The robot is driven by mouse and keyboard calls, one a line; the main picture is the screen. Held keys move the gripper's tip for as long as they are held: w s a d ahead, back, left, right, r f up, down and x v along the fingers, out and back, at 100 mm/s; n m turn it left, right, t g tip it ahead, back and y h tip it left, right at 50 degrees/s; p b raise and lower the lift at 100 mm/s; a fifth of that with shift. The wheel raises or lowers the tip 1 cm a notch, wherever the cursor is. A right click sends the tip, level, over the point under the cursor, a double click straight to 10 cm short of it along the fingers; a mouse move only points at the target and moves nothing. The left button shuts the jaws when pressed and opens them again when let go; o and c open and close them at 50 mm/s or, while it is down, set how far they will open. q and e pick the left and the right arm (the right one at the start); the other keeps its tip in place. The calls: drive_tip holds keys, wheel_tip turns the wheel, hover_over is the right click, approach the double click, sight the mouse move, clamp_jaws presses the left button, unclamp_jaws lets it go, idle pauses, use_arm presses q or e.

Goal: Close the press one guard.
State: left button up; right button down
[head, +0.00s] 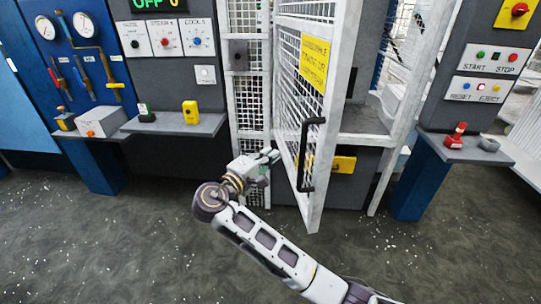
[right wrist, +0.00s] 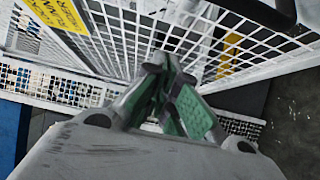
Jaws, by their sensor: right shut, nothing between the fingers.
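The press one guard (head: 300,95) is a white-framed mesh door, standing ajar and swung out towards me. It has a yellow sign (head: 313,63) and a black vertical handle (head: 309,155) near its free edge. My right gripper (head: 270,157) is shut and empty, low down on the left of the guard, beside its mesh and away from the handle. I cannot tell whether it touches. In the right wrist view, the green-padded fingers (right wrist: 168,100) are together in front of the white mesh (right wrist: 130,35). My left gripper is out of view.
A control panel with START and STOP buttons (head: 489,57) and a shelf (head: 465,150) stand at the right. A grey ledge (head: 175,125) with small items and a blue gauge board (head: 85,60) are at the left. The dark floor (head: 120,240) in front is clear.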

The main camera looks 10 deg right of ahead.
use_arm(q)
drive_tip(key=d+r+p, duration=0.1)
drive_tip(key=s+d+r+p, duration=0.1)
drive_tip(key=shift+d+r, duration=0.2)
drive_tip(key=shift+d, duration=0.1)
use_arm(e)
drive_tip(key=w+d, duration=0.5)
drive_tip(key=d, duration=0.5)
drive_tip(key=shift+w, duration=0.35)
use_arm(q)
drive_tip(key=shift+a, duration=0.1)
use_arm(e)
drive_tip(key=shift+d, duration=0.1)
